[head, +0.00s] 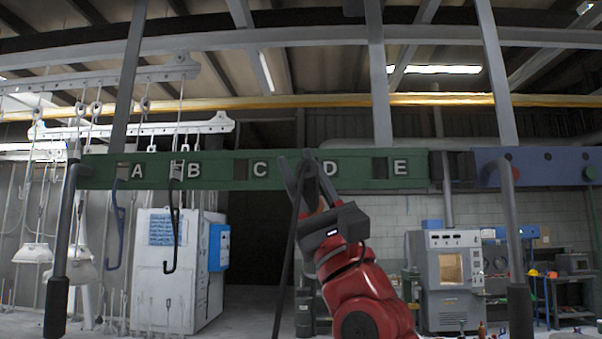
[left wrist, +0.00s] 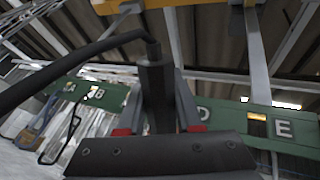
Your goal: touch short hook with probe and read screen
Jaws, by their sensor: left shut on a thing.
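My left gripper (head: 308,172), on a red arm, is raised in front of the green beam (head: 222,170) between letters C and D. It is shut on a dark probe (left wrist: 156,85), which the left wrist view shows upright between the fingers. A black cable (head: 288,245) hangs from it. A blue hook (head: 116,238) hangs near A and a black hook (head: 172,240) hangs near B; both also show in the left wrist view. Both are left of the gripper and apart from it. I cannot tell which is the short hook. No readable screen shows. My right gripper is out of view.
Dark bent bars (head: 68,235) hang at the beam's left end and farther right. A white cabinet (head: 165,275) stands behind the hooks. A grey machine (head: 445,285) with a lit window stands at the back right. The space between the black hook and my gripper looks clear.

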